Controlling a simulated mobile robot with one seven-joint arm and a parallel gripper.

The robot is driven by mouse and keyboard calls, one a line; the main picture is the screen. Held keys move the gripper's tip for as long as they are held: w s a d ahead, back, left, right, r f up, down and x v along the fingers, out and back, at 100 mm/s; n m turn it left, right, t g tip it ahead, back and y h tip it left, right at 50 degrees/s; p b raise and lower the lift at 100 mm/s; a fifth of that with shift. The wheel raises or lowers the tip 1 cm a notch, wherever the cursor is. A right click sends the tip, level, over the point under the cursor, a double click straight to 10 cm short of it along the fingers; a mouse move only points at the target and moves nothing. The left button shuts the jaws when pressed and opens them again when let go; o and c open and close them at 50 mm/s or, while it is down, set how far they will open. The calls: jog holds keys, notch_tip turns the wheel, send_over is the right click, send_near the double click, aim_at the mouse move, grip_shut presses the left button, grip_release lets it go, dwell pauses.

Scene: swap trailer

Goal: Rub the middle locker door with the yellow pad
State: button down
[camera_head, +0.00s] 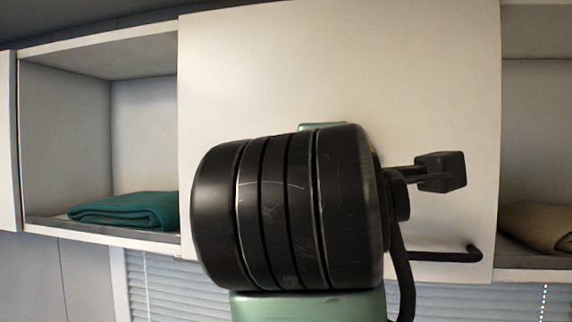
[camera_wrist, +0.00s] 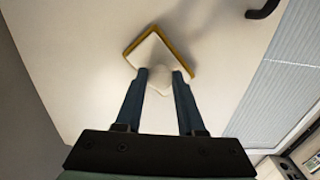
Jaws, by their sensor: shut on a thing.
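The middle locker door (camera_head: 330,60) is a large, plain white panel, shut, with a black bar handle (camera_head: 445,255) at its lower right. The yellow pad (camera_wrist: 158,52) shows in the wrist view as a square with a pale back, yellow edges and a pale round knob. My gripper (camera_wrist: 160,82) is shut on that knob, a blue finger on each side. The pad lies flat at the white door surface (camera_wrist: 75,60); I cannot tell if it presses on it. In the head view my arm hides the gripper and nearly all of the pad.
Open compartments flank the door: a folded teal cloth (camera_head: 130,210) lies in the left one, a tan cloth (camera_head: 540,225) in the right. Window blinds (camera_head: 170,285) hang below. The handle also shows in the wrist view (camera_wrist: 263,9), right of the pad.

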jog(key=w+a, duration=0.2)
jog(key=a, duration=0.6)
jog(key=shift+w+a, duration=0.35)
jog(key=shift+w, duration=0.05)
dwell(0.3)
jog(key=shift+b+v, duration=0.45)
jog(key=shift+v, duration=2.45)
jog(key=v, duration=0.3)
jog(key=shift+r, duration=0.1)
